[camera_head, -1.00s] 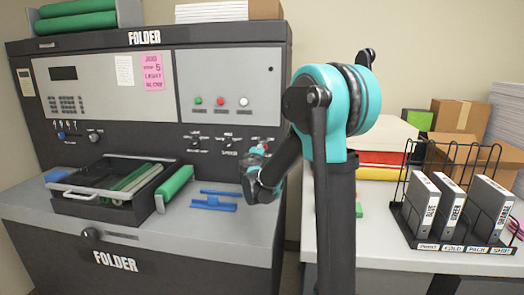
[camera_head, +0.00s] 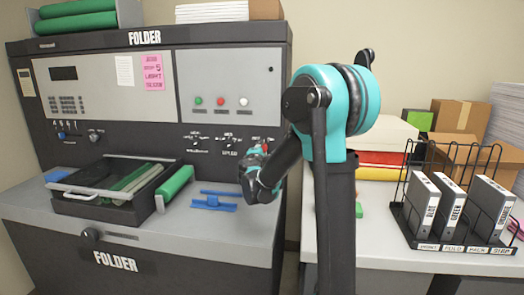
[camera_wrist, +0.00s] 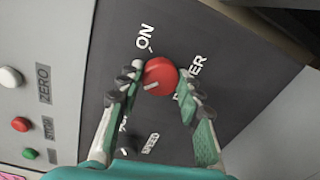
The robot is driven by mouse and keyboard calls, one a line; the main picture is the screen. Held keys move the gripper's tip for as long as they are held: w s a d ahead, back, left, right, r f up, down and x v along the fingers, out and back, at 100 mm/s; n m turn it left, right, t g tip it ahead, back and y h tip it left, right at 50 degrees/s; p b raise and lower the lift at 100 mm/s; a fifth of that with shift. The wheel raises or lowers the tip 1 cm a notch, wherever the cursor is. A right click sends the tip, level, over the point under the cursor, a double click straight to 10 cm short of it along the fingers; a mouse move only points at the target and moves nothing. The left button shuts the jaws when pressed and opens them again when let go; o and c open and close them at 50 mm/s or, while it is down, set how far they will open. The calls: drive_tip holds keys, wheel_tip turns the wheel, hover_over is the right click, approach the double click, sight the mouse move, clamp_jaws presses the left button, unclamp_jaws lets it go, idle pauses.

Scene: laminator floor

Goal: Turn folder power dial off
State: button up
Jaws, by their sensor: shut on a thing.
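The folder (camera_head: 110,140) is a dark machine with a grey panel, on the left in the head view. In the wrist view its red round power dial (camera_wrist: 160,75) lies between the fingers of my gripper (camera_wrist: 160,72). The fingers are closed on its sides. A white pointer line on the dial's face points down and left. The word ON is above the dial, and POWER is partly covered by the right finger. Another label at lower left is partly hidden. In the head view my gripper (camera_head: 254,168) is at the machine's right edge and largely hides the dial.
White, red and green buttons (camera_wrist: 20,124) lie at left in the wrist view. A black tray (camera_head: 85,205) with green rolls and a blue part (camera_head: 214,201) sit on the folder's ledge. A wire rack (camera_head: 455,238) with binders stands on the right table.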

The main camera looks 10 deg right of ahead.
drive_tip(key=o, duration=1.1)
drive_tip(key=shift+o, duration=0.2)
drive_tip(key=v, duration=1.2)
drive_tip(key=shift+a, duration=0.1)
